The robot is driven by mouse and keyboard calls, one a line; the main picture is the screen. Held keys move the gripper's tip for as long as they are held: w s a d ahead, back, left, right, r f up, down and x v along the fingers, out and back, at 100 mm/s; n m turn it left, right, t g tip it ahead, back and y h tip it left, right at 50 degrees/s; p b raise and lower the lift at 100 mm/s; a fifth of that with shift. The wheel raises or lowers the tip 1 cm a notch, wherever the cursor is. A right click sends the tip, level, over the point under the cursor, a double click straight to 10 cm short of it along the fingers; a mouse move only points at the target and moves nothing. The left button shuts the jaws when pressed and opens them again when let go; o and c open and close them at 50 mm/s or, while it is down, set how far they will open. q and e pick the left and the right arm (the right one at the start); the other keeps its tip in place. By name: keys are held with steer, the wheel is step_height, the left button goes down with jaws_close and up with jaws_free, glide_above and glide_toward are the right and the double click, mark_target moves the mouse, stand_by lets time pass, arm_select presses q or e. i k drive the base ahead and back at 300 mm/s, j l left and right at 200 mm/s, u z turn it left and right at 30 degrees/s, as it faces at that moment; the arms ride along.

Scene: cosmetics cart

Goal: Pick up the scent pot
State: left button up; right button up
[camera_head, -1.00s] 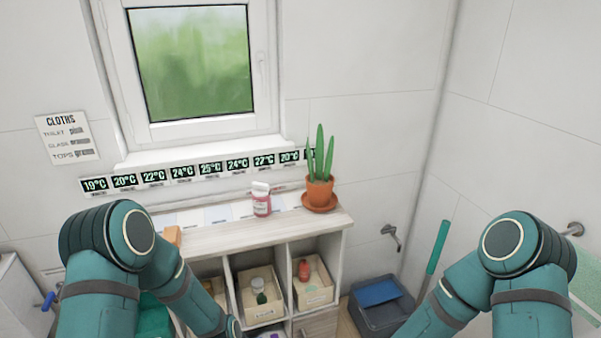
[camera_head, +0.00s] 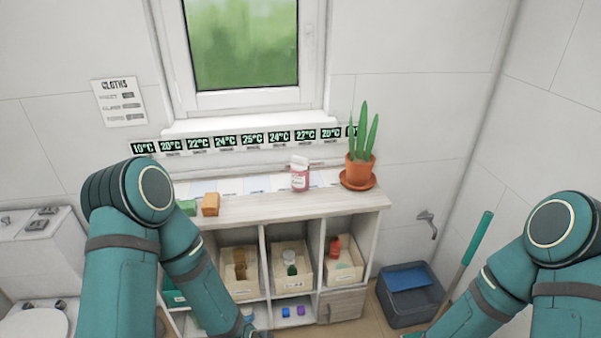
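A small pink-red jar with a white cap and a pale label (camera_head: 300,175) stands upright on top of the wooden shelf unit (camera_head: 270,208), near the wall. It may be the scent pot, but I cannot read its label. Other small containers sit in the cubbies: a red bottle (camera_head: 335,246) in the right bin and a white-lidded jar (camera_head: 290,258) in the middle bin. My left forearm reaches down in front of the unit's left side, and my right forearm is at the lower right. Both grippers are below the frame's bottom edge.
A potted plant (camera_head: 360,168) on a saucer stands at the unit's right end. Orange (camera_head: 211,204) and green (camera_head: 187,207) blocks lie at its left. A dark bin with a blue item (camera_head: 408,278) stands right, beside a green-handled tool (camera_head: 478,238). A toilet (camera_head: 38,318) is at left.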

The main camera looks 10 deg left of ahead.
mark_target(299, 180)
steer(key=i+j+z, duration=0.7)
steer(key=j, duration=0.25)
steer(key=k, duration=0.1)
